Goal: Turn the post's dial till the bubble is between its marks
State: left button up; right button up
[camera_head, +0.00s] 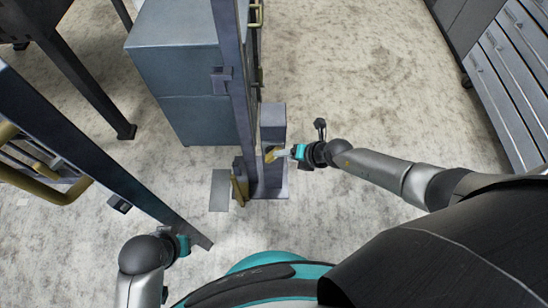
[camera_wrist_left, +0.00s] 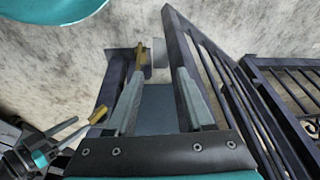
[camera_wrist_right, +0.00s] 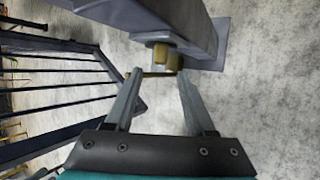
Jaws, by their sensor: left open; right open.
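The grey post (camera_head: 272,118) stands beside the gate upright in the head view. Its yellow dial (camera_wrist_right: 165,57) shows in the right wrist view on the post's face. My right gripper (camera_wrist_right: 158,75) is open, with the dial just ahead of and roughly between its fingertips; I cannot tell whether they touch. In the head view the right gripper (camera_head: 278,153) reaches the post from the right. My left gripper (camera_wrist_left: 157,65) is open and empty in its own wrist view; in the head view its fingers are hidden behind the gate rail. No bubble or marks can be made out.
A dark barred gate (camera_wrist_left: 222,75) stands close to my left gripper. A yellow lever (camera_head: 238,188) sits low beside the post. A blue-grey cabinet (camera_head: 178,70) stands behind the gate upright. Drawers (camera_head: 510,80) line the far right. The floor right of the post is clear.

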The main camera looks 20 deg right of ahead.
pick_arm(q)
notch_tip(320, 180, up, 7)
jog(key=w+d+t+b, duration=0.1)
jog(key=w+t+b, duration=0.1)
jog(key=b, duration=0.2)
pick_arm(e)
jog(key=b+x, duration=0.1)
jog(key=x, duration=0.5)
jog(key=shift+w+a+f+b, duration=0.15)
jog(key=shift+w+f+b, duration=0.1)
jog(key=shift+f+b, duration=0.1)
pick_arm(q)
jog(key=w+d+t+h+b, duration=0.1)
jog(key=w+d+t+h, duration=0.1)
jog(key=w+d+t, duration=0.1)
jog(key=shift+w+d+r+t+h, duration=0.4)
jog(key=shift+d+t, duration=0.4)
jog(key=shift+d, duration=0.4)
pick_arm(e)
jog(key=shift+w+a+f, duration=0.2)
jog(key=shift+w+f, duration=0.1)
jog(key=shift+f, duration=0.05)
jog(key=shift+c, duration=0.2)
grip_shut()
